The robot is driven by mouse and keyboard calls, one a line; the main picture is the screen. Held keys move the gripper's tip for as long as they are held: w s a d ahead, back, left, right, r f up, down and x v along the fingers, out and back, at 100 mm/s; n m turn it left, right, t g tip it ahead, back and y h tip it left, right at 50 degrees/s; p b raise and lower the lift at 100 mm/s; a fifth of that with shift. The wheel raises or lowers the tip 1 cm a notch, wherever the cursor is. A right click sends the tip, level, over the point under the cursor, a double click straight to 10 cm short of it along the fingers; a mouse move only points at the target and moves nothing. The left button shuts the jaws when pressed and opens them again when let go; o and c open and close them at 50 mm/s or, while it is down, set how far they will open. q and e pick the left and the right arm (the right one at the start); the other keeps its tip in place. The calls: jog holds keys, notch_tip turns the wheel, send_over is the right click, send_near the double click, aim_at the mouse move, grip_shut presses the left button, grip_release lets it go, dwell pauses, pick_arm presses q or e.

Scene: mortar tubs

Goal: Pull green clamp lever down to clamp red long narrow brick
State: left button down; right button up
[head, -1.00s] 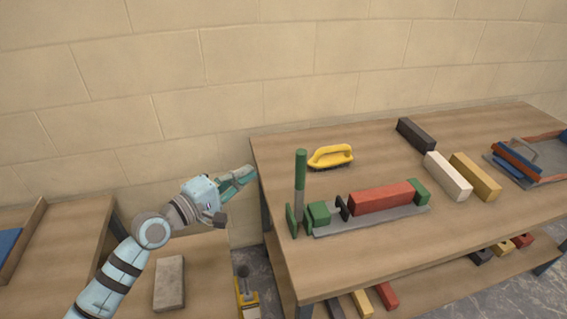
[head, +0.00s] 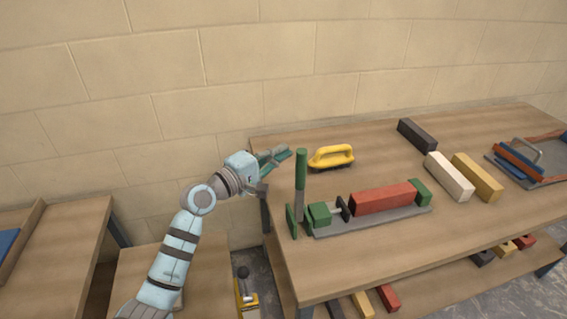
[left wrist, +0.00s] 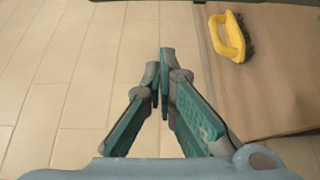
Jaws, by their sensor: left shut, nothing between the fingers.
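The green clamp lever (head: 300,172) stands upright at the left end of a grey clamp base (head: 375,222) on the table. The red long narrow brick (head: 382,198) lies on the base between a green block with a dark pad (head: 320,214) and a green end stop (head: 420,191). My left gripper (head: 286,153) is shut and empty, a little left of and behind the lever's top, apart from it as far as I can tell. In the left wrist view its fingertips (left wrist: 166,58) meet, and the lever is out of frame. My right gripper is not in view.
A yellow-handled brush (head: 331,156) lies just right of my left gripper, behind the clamp. Black (head: 416,134), white (head: 448,177) and tan (head: 475,177) bricks lie further right, then a blue and orange tool (head: 520,165). The table's front right is clear.

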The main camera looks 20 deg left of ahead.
aim_at(300, 187)
pick_arm(q)
jog(key=s+d+p, duration=0.1)
jog(key=s+d, duration=0.1)
jog(key=s, duration=0.1)
jog(key=shift+d, duration=0.15)
